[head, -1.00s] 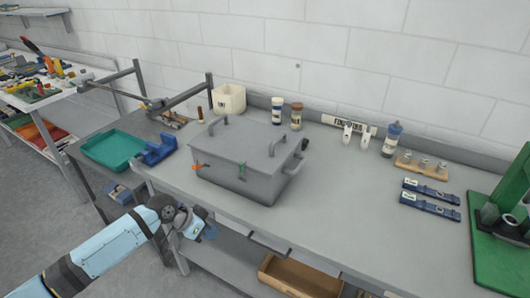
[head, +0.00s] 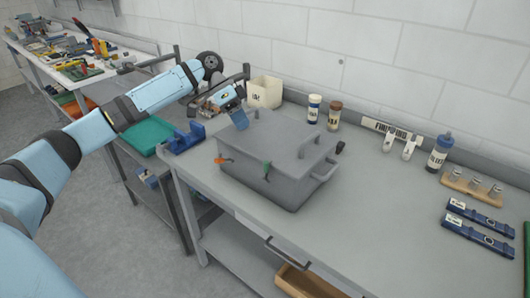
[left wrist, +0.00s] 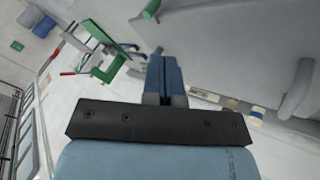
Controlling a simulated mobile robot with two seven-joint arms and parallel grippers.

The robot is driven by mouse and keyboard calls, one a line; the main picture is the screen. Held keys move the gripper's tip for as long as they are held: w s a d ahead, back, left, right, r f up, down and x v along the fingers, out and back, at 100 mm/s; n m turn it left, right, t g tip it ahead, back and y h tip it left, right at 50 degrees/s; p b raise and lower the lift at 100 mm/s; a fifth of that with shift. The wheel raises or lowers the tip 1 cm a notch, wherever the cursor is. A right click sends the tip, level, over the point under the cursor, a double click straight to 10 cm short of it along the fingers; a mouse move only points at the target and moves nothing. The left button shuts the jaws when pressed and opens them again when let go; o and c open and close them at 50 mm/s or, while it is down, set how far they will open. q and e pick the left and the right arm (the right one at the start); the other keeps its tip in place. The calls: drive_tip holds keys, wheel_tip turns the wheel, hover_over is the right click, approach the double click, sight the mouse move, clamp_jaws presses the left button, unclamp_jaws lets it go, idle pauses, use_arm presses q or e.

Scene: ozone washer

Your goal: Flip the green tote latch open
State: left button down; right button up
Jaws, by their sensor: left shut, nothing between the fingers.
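The grey lidded tote (head: 285,188) stands on the bench, its lid closed and topped by handles. On its front face are a green latch (head: 266,170) and, to the left, an orange latch (head: 224,160). My left gripper (head: 240,123) is shut and empty; in the head view it overlaps the lid's far left corner, apart from the green latch. Its blue fingers show in the left wrist view (left wrist: 164,72), with a large grey surface to their right. A small green piece (left wrist: 151,8) lies beyond them; I cannot tell if it is the latch. My right gripper is out of view.
A teal tray (head: 150,136) and blue holder (head: 186,138) sit left of the tote. A cream bin (head: 264,92), a white-and-blue bottle (head: 314,108) and a brown-topped jar (head: 334,115) stand behind it.

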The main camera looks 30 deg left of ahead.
sight(267, 165)
use_arm(q)
drive_tip(key=shift+f, duration=0.1)
drive_tip(key=p+x, duration=0.1)
drive_tip(key=x, duration=0.9)
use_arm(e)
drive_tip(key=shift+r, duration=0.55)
use_arm(q)
drive_tip(key=shift+w, duration=0.1)
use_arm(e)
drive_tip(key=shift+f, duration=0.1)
